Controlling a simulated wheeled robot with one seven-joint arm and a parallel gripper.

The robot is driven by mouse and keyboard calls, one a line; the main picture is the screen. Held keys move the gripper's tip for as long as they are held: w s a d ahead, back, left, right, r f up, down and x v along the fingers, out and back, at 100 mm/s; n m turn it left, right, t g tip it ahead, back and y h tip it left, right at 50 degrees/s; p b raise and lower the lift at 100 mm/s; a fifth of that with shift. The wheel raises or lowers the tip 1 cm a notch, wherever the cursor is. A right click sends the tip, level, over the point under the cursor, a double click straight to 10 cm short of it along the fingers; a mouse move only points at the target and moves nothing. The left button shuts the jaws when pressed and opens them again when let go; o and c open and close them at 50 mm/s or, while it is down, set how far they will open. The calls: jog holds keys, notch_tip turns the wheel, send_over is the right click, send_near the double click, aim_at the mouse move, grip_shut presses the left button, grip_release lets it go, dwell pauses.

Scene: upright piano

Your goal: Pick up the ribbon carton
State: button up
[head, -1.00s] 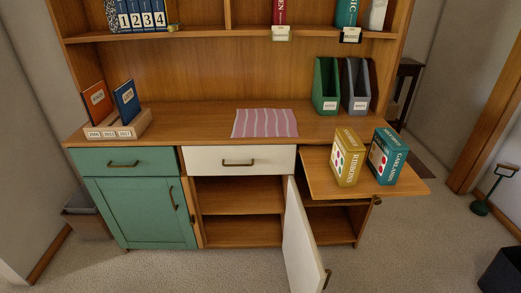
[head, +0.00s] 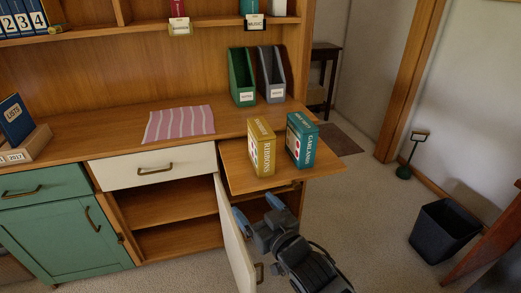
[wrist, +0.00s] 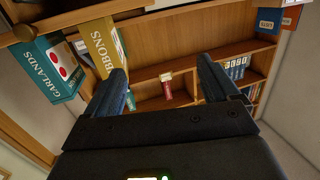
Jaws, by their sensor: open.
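The ribbon carton (head: 262,148) is yellow, lettered RIBBONS, and stands upright on a wooden pull-out board (head: 325,164) at the right of the cabinet. In the wrist view the ribbon carton (wrist: 101,46) shows at upper left, beyond the left finger. My gripper (head: 258,211) is open and empty, in front of and below the board. In the wrist view my gripper (wrist: 165,88) has its two blue-dark fingers spread, with nothing between them.
A teal GARLANDS carton (head: 301,140) stands close to the ribbon carton's right. A white cabinet door (head: 233,240) hangs open beside my gripper's left. Green (head: 241,76) and grey (head: 270,75) file holders stand behind on the counter. A black bin (head: 443,232) is on the floor at right.

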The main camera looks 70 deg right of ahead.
aim_at(269, 152)
jog(key=w+d+r+m+h, duration=0.1)
jog(key=d, duration=0.5)
jog(key=w+d+r+m+g+h, duration=0.1)
jog(key=w+d, duration=0.1)
jog(key=d, duration=0.4)
jog(key=w+d+r+g+h, duration=0.1)
jog(key=d, duration=0.5)
jog(key=shift+w+d+m+h, duration=0.2)
jog(key=shift+d+m+h, duration=0.05)
jog(key=shift+m+h, duration=0.15)
jog(key=shift+w+x, duration=0.2)
jog(key=shift+x, duration=2.6)
jog(key=shift+a, duration=0.2)
jog(key=shift+r, duration=0.1)
jog(key=c, duration=1.3)
